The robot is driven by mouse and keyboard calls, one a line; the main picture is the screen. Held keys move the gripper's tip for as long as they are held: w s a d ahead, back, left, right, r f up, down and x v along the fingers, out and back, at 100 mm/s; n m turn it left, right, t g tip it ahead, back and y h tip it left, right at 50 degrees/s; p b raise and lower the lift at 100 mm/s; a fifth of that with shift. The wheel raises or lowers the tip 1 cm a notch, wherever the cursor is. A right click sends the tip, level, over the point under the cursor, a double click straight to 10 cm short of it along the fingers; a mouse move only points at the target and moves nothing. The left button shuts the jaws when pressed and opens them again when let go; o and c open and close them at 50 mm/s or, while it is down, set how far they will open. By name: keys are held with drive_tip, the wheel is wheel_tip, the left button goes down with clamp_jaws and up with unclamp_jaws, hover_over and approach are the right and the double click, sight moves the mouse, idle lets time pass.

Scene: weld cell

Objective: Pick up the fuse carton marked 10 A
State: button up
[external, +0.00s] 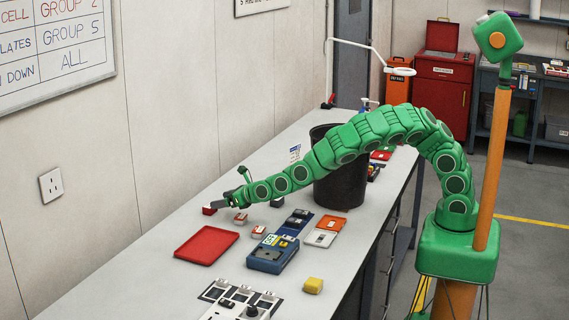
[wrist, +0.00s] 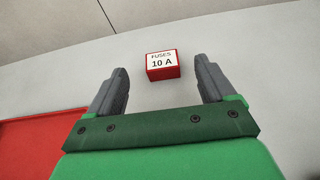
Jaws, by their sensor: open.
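The fuse carton marked 10 A (wrist: 163,73) is a small red box with a white label reading "FUSES 10 A". In the wrist view it stands upright on the grey bench top, slightly beyond the fingertips and roughly centred between them. My gripper (wrist: 161,84) is open and empty, with one finger on each side of the gap. In the external view my gripper (external: 221,203) is low over the bench, close to a small red box (external: 208,211) that appears to be the same carton.
A red tray (external: 206,246) lies near my gripper; it also shows in the wrist view (wrist: 30,150). A black bin (external: 341,188) stands beside my arm.

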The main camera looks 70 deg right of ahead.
sight(208, 205)
drive_tip(key=shift+f, duration=0.65)
drive_tip(key=shift+w+f, duration=0.3)
drive_tip(key=shift+w, duration=0.05)
drive_tip(key=shift+x, duration=3.5)
drive_tip(key=shift+w+r, duration=0.1)
drive_tip(key=c, duration=1.1)
drive_tip(key=shift+r, duration=0.1)
